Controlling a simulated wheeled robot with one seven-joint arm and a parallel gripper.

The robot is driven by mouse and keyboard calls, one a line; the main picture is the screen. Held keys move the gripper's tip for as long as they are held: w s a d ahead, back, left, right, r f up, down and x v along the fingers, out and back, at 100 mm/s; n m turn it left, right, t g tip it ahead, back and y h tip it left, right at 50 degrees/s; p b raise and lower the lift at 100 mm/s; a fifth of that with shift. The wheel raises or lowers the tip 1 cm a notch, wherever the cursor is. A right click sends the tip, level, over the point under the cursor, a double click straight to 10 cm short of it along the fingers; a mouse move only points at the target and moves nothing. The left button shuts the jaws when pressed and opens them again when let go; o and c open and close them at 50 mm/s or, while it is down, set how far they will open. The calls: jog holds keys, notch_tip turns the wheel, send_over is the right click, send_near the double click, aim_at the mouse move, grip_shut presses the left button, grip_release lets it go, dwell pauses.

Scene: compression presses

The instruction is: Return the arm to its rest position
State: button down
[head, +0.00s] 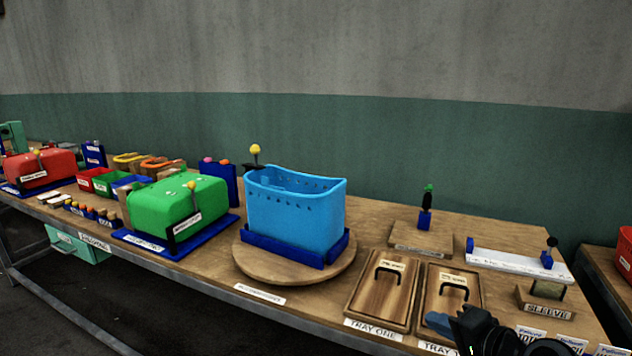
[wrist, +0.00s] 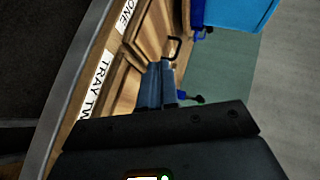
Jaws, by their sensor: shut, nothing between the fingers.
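My gripper (head: 437,322) shows at the lower right of the head view, above the front of the tray marked two. Its blue fingers are shut with nothing between them. In the wrist view the fingers (wrist: 159,86) are together, with the tray lids behind them. The tray one lid (head: 366,309) and the tray two lid (head: 467,278) lie on the bench, each with a black handle. The rest of my arm is mostly out of view.
A blue perforated bin (head: 295,218) stands on a round wooden turntable (head: 270,274). A green press (head: 178,205) and a red press (head: 40,168) stand to the left. A white rail (head: 518,265) and a sleeve holder (head: 546,302) are at the right. The bench's front edge is close by.

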jog(key=s+d+f+n+h+b, duration=0.1)
jog(key=s+f+n+h+b, duration=0.15)
jog(key=s+f, duration=0.75)
jog(key=s+d+f+n+h+b, duration=0.1)
jog(key=s+d+f+h+b, duration=0.2)
jog(key=s, duration=1.3)
jog(key=s+a+r+n+t+b, duration=0.1)
jog(key=s+a+r+n, duration=0.1)
jog(key=s, duration=0.5)
jog(key=s+a+r+n+t, duration=0.1)
jog(key=s+r, duration=0.3)
jog(key=s, duration=0.4)
jog(key=s+a+r+n+t+b, duration=0.1)
jog(key=s+a+r+n, duration=0.1)
jog(key=s, duration=0.6)
jog(key=shift+a+r+n+b, duration=0.4)
jog(key=shift+r+n, duration=0.3)
jog(key=shift+n, duration=0.25)
